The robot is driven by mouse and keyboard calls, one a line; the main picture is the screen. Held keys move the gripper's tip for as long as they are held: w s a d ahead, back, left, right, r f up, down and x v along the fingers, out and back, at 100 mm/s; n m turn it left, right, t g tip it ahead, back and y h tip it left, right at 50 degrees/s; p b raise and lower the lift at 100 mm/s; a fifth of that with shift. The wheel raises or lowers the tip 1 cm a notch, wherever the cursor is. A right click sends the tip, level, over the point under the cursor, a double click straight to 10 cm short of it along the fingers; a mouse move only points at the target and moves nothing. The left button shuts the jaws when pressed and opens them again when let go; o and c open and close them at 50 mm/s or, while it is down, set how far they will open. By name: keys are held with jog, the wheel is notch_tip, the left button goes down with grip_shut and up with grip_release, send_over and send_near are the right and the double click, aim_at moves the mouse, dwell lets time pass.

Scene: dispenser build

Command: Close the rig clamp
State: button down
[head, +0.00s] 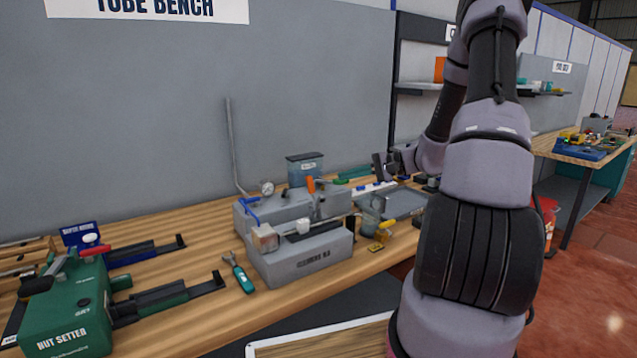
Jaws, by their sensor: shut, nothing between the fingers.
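A grey rig (305,262) with a printed front label stands on the wooden bench in the middle of the head view. It carries a round gauge (267,187), a blue lever (250,215), an orange upright handle (311,185), a white knob (303,226) and a pale clear block (264,237) at its front left corner. I cannot tell which of these parts is the clamp, or how it stands. My gripper (381,166) is shut and empty. It is raised to the right of the rig, apart from it; its fingertips are small and dark in this view.
A green nut setter (66,310) stands at the front left. A teal-handled tool (241,277) lies left of the rig. A grey tray (404,203), a glass vessel (369,222) and a yellow piece (377,248) sit to its right. A grey wall panel (190,110) stands behind.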

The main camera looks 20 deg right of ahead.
aim_at(312, 191)
jog(key=x, duration=1)
jog(key=shift+s+d, duration=0.1)
jog(key=shift+d, duration=0.1)
